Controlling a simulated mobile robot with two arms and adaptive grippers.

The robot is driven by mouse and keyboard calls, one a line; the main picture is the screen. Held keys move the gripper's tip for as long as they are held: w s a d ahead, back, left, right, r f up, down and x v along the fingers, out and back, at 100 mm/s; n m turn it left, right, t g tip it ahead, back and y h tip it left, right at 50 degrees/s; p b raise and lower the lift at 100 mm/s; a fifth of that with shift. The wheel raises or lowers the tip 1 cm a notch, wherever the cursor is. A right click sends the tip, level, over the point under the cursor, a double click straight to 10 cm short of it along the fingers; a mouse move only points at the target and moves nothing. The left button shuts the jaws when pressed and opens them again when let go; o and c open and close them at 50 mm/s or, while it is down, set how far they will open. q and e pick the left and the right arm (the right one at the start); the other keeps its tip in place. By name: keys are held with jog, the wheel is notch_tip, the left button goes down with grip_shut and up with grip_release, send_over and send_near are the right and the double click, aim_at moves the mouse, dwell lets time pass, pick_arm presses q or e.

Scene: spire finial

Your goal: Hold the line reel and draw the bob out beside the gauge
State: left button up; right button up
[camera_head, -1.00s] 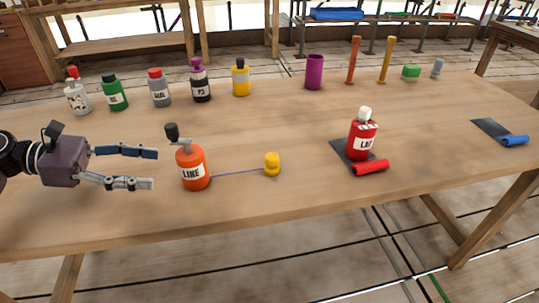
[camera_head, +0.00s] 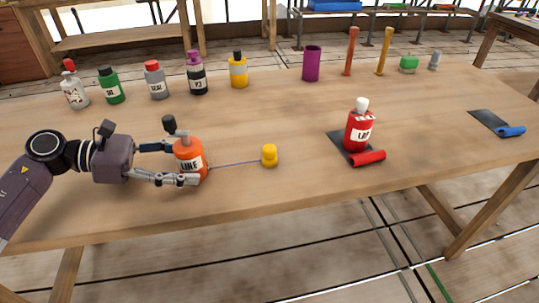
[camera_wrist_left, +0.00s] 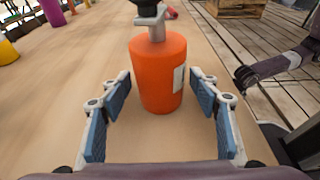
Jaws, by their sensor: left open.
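The line reel (camera_head: 188,158) is an orange bottle-like body with a dark top and a "LINE" label, upright near the table's front edge. A thin blue line runs right from it to the yellow bob (camera_head: 269,156), which stands on the table. My left gripper (camera_head: 178,164) is open with its fingers on either side of the reel. In the left wrist view, the reel (camera_wrist_left: 158,72) stands between the open fingers (camera_wrist_left: 160,98), with gaps visible on both sides. I cannot tell which object is the gauge.
A red labelled bottle (camera_head: 358,132) stands on a dark mat with a red roll (camera_head: 367,158) at its front. Several bottles line the back left. A purple cylinder (camera_head: 311,63), an orange post (camera_head: 350,51) and a yellow post (camera_head: 383,51) stand behind.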

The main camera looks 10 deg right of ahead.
pick_arm(q)
jog(key=shift+c, duration=0.4)
jog(key=c, duration=0.7)
dwell(0.6)
